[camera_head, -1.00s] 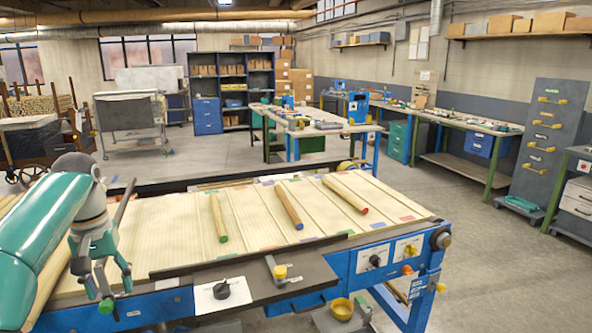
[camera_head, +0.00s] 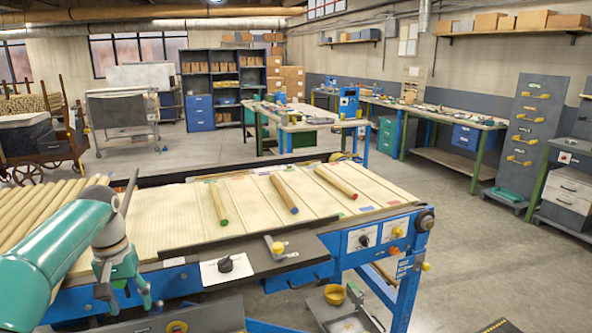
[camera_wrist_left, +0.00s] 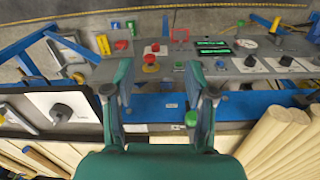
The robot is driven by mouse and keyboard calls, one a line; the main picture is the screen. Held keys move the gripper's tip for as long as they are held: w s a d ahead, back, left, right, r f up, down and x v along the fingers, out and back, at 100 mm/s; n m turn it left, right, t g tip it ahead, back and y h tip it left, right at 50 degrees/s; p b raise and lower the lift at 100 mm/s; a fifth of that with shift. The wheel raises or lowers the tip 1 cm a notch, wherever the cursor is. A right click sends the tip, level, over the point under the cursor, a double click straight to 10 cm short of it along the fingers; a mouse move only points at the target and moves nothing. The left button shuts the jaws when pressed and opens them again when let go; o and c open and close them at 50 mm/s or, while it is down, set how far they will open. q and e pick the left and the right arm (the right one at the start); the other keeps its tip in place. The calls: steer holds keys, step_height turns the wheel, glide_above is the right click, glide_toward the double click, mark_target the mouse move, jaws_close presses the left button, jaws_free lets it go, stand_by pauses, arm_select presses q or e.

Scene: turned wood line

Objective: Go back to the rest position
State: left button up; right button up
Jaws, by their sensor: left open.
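My left gripper (camera_head: 131,301) hangs at the lower left of the head view, in front of the conveyor's near edge. Its fingers are apart with nothing between them. In the left wrist view the two fingers (camera_wrist_left: 158,94) stand open over the conveyor's blue side rail, with a control panel beyond. On the slatted conveyor bed (camera_head: 180,228) lie three separate rods: one with a green end (camera_head: 218,204), one with a blue end (camera_head: 284,194) and one with a red end (camera_head: 336,182). My right gripper is in neither view.
Several plain rods (camera_head: 35,207) lie side by side at the conveyor's left. The control panel (camera_wrist_left: 240,62) carries buttons and dials. Workbenches stand behind, and the floor at right (camera_head: 480,240) is mostly clear.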

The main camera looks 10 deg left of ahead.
arm_select(q)
steer(key=s+d+f+m+h, duration=0.1)
steer(key=d+f, duration=0.7)
steer(key=f, duration=0.5)
steer(key=s+d+f+m+h, duration=0.1)
steer(key=d+f+m, duration=0.1)
steer(key=d+f, duration=0.85)
steer(key=s+d+f, duration=0.4)
steer(key=s+f, duration=0.3)
steer(key=s, duration=0.3)
steer(key=s+d+f+h, duration=0.1)
steer(key=s+d+f, duration=0.4)
steer(key=s, duration=0.6)
step_height(320, 180, down, 2)
steer(key=shift+s+d+f+h, duration=0.2)
steer(key=shift+h, duration=0.1)
steer(key=shift+n, duration=0.3)
